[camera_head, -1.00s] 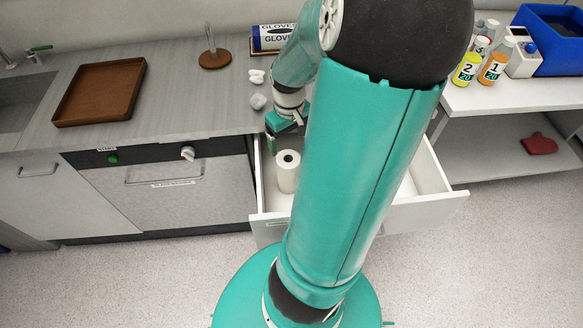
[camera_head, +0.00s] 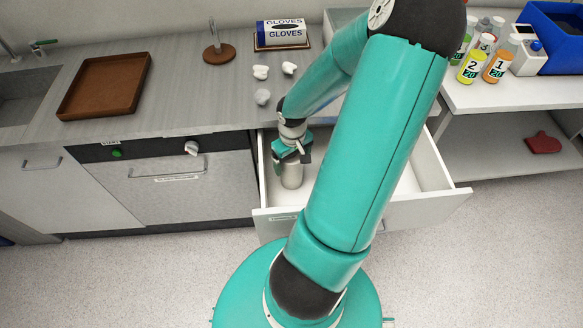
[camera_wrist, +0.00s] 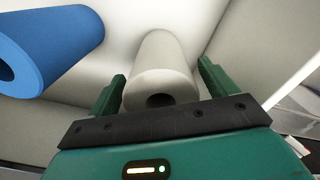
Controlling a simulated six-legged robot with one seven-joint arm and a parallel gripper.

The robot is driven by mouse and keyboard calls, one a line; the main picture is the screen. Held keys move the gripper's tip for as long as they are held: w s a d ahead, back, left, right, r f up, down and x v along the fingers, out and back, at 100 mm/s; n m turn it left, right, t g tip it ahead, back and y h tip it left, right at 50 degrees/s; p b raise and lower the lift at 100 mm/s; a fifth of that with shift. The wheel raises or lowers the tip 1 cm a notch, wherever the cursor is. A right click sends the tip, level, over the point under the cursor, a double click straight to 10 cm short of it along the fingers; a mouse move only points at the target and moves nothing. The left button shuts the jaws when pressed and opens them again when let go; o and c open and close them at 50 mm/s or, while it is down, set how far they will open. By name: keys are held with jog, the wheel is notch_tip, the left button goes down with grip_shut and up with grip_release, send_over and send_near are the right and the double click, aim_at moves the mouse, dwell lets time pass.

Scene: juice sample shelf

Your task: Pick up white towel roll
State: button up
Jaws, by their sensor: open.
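The white towel roll (camera_wrist: 163,65) stands in an open white drawer (camera_head: 430,203). In the head view the roll (camera_head: 292,177) shows below my gripper (camera_head: 291,160), which hides its top. In the wrist view my gripper (camera_wrist: 161,80) is open, with one green finger on each side of the roll and the roll's hollow end near the palm. Whether the fingers touch the roll cannot be told.
A blue roll (camera_wrist: 50,47) lies left of the white one in the wrist view; my arm hides it in the head view. Drawer walls are close. The grey counter (camera_head: 180,95) holds a brown tray (camera_head: 105,84), a glove box (camera_head: 281,33) and crumpled white pieces (camera_head: 262,97).

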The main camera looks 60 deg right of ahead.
jog(key=shift+f, duration=0.3)
jog(key=c, duration=1.2)
jog(key=shift+r, duration=0.1)
notch_tip(320, 180, up, 10)
jog(key=shift+f, duration=0.1)
jog(key=shift+w+f, duration=0.1)
jog(key=shift+w, duration=0.05)
